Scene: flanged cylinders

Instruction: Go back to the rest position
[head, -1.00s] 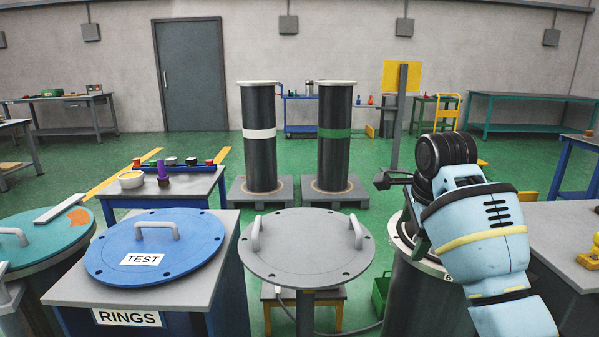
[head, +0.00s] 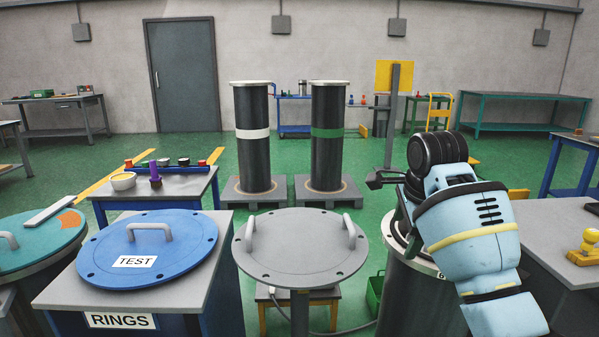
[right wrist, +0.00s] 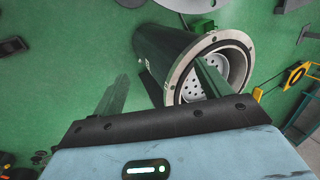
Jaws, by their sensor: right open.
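My right gripper (head: 376,180) is at the end of my pale blue right arm, in the right half of the head view. Its two fingers are apart and empty in the right wrist view (right wrist: 160,88). An open flanged cylinder (head: 420,292) stands beneath and behind this arm, partly hidden by it. The right wrist view shows its pale flange (right wrist: 178,82) and a perforated inside, beyond the right finger. I cannot tell the gap between the gripper and the flange. My left gripper is not in view.
A grey round lid (head: 300,262) with two handles is at front centre. A blue TEST lid (head: 190,262) lies on the RINGS stand, with a teal lid (head: 30,250) left of it. Two tall dark cylinders (head: 252,160) (head: 327,160) stand on pallets behind.

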